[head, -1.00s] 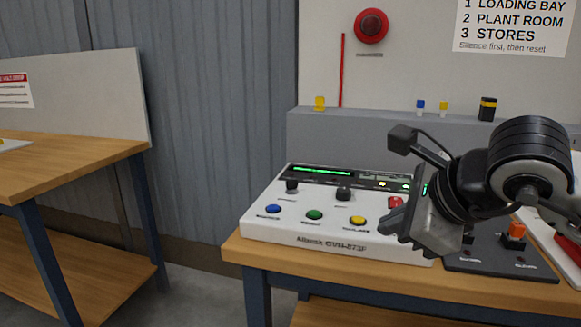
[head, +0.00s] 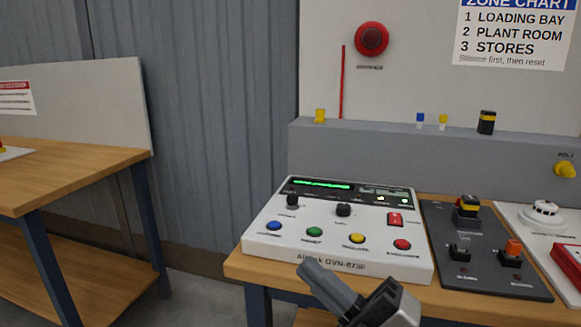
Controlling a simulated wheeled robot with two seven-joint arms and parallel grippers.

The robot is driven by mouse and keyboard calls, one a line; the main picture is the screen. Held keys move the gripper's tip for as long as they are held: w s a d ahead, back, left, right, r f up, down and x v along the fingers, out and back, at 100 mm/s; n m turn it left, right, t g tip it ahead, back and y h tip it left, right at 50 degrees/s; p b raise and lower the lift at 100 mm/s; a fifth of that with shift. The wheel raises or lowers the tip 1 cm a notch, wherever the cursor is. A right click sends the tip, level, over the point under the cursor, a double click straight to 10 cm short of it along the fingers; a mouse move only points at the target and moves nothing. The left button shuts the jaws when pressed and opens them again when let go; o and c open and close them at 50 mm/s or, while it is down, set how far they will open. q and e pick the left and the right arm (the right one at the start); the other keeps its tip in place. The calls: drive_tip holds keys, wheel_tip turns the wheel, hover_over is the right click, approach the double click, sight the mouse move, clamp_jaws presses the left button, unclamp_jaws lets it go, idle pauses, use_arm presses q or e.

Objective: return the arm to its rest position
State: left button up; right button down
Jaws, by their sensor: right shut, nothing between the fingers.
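My right gripper (head: 328,285) is at the bottom edge of the head view, in front of the bench and just below the front edge of the white control panel. It is shut and empty, its grey fingers slanting up to the left. The rest of the right arm is mostly out of the frame. The white control panel (head: 262,252) lies on the bench with blue, green, yellow and red buttons, black knobs, a red rocker switch and a lit green display. The gripper tip overlaps part of its printed front label in the picture. My left gripper is not in view.
A dark switch plate (head: 440,225), a white round detector (head: 544,212) and a red box (head: 568,262) lie right of the panel. A grey ledge (head: 350,150) runs behind. Another wooden bench (head: 80,165) stands left, with a floor gap between.

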drive_tip(key=d+f+m+t+h, duration=0.1)
drive_tip(key=d+f+m+h, duration=0.2)
drive_tip(key=f+m+h, duration=0.25)
drive_tip(key=d+f+m+t+h+p, duration=0.1)
drive_tip(key=d+f+m+h, duration=0.25)
drive_tip(key=f+m, duration=0.3)
drive_tip(key=d+f+m+t+h, duration=0.1)
drive_tip(key=d+f+m+h, duration=0.1)
drive_tip(key=f+m+h, duration=0.4)
drive_tip(key=s+d+f+m+g+h, duration=0.1)
drive_tip(key=s+f+m+g, duration=0.4)
drive_tip(key=s+f, duration=0.4)
wheel_tip(320, 180, down, 3)
drive_tip(key=shift+s+d+r+m+g+p, duration=0.25)
drive_tip(key=shift+d+m+g+p, duration=0.2)
drive_tip(key=shift+m, duration=0.35)
